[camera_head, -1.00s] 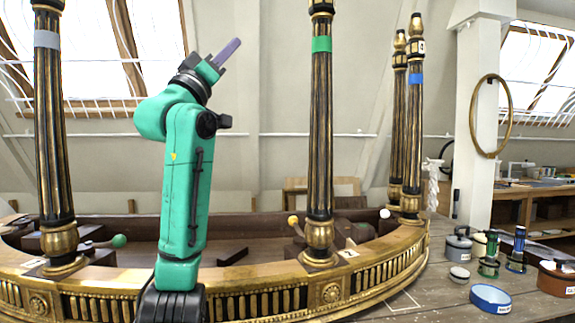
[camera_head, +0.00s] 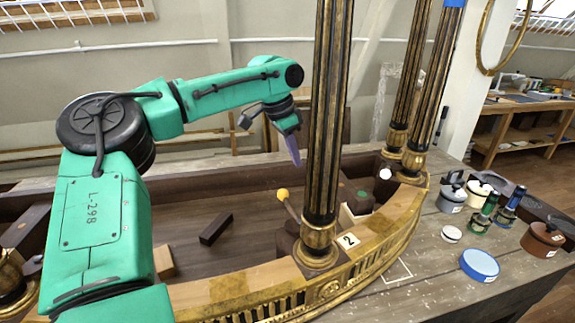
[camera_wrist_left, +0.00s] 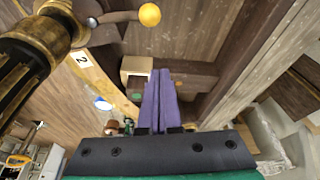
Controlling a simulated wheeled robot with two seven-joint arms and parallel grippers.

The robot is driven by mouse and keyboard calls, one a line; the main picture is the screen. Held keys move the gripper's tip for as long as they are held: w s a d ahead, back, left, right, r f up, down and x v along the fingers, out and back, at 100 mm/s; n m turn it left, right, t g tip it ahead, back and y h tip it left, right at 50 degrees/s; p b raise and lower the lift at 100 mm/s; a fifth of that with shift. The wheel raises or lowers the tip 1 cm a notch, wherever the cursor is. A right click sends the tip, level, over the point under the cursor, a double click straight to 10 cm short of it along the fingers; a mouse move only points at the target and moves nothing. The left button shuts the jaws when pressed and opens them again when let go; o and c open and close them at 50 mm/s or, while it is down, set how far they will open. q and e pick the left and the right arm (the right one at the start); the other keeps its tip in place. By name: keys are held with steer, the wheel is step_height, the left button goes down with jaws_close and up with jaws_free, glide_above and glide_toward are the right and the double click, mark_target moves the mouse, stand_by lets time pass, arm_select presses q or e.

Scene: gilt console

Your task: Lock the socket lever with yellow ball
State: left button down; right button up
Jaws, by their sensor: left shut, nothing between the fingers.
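The lever with the yellow ball (camera_head: 283,194) stands tilted beside the base of the black and gilt column (camera_head: 322,150), next to the label "2". In the left wrist view the yellow ball (camera_wrist_left: 149,14) is at the top, with its lever running left to a round socket. My left gripper (camera_head: 295,160) has purple fingers pointing down, above and slightly right of the ball and apart from it. In the left wrist view its fingers (camera_wrist_left: 160,80) are shut together and empty. My right gripper is not in view.
A white-ball lever (camera_head: 385,174) stands farther right near another column (camera_head: 425,90). A dark block (camera_head: 216,229) lies on the console floor. A blue-lidded tin (camera_head: 480,264) and brown pot (camera_head: 542,238) stand on the table at right. The console floor left of the ball is mostly clear.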

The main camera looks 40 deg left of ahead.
mark_target(290, 210)
arm_select(q)
step_height(290, 210, down, 8)
steer(key=s+p, duration=0.2)
steer(key=p, duration=0.1)
steer(key=shift+f, duration=0.2)
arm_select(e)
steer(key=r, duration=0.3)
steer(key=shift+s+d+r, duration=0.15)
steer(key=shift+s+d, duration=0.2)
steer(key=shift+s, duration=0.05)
arm_select(q)
steer(key=shift+w+d, duration=0.1)
steer(key=shift+w, duration=0.05)
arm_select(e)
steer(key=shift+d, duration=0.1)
